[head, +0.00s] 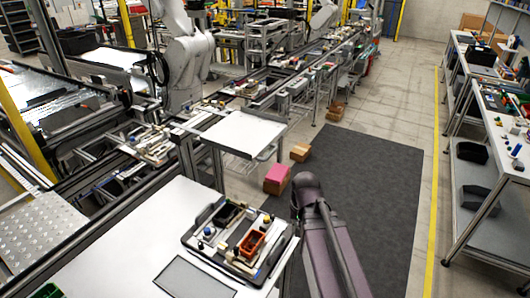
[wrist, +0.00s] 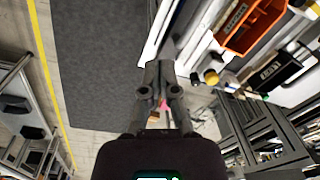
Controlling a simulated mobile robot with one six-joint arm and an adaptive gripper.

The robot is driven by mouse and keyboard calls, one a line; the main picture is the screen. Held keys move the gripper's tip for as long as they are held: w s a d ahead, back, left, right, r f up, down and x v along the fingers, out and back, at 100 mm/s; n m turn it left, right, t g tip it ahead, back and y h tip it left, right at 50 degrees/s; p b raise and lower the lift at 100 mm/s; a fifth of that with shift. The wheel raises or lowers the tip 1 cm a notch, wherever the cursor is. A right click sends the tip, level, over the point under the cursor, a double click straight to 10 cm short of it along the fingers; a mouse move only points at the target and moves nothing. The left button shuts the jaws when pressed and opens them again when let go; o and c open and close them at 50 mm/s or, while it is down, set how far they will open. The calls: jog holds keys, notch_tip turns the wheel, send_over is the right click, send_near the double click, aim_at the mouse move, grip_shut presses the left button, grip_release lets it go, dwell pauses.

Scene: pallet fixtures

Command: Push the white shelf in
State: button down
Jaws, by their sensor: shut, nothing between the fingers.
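The white shelf (head: 243,134) is a flat pale panel in the middle of the head view. It sticks out from the line of fixtures toward the grey mat. My gripper (wrist: 160,68) shows in the wrist view with its dark fingers together and nothing between them. A white edge (wrist: 158,38) lies just beyond the fingertips there; I cannot tell which panel it belongs to, or whether the fingers touch it. In the head view my arm reaches up from the bottom right, and the gripper cannot be made out.
A pallet tray (head: 188,238) with a red-orange bin (head: 252,243) stands on the near white table (head: 135,235). A pink box (head: 277,175) and a cardboard box (head: 300,152) are on the floor beyond my arm. The dark mat (head: 375,165) is otherwise clear. A workbench (head: 470,215) stands right.

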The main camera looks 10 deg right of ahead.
jog(key=w+a+r+m+t+y+p, duration=0.1)
jog(key=w+r+m+y+p, duration=0.15)
jog(key=w+m, duration=0.45)
jog(key=w+a+r+m+t+y+p, duration=0.1)
jog(key=w+r+m, duration=0.3)
jog(key=w, duration=0.5)
jog(key=m+t+y+p, duration=0.3)
jog(key=m+p, duration=0.1)
jog(key=m, duration=0.8)
send_near(270, 156)
jog(key=w+a+r, duration=0.1)
jog(key=a, duration=0.1)
jog(key=shift+d+r, duration=0.2)
jog(key=shift+d, duration=0.05)
jog(key=shift+a+f, duration=0.1)
jog(key=b+x, duration=0.5)
jog(key=x, duration=0.2)
jog(key=shift+w+f+b, duration=0.1)
jog(key=shift+f+b, duration=0.15)
jog(key=shift+b, duration=0.15)
jog(key=shift+b+x, duration=0.75)
jog(key=shift+x, duration=0.4)
jog(key=shift+w+a, duration=0.1)
jog(key=shift+w, duration=0.05)
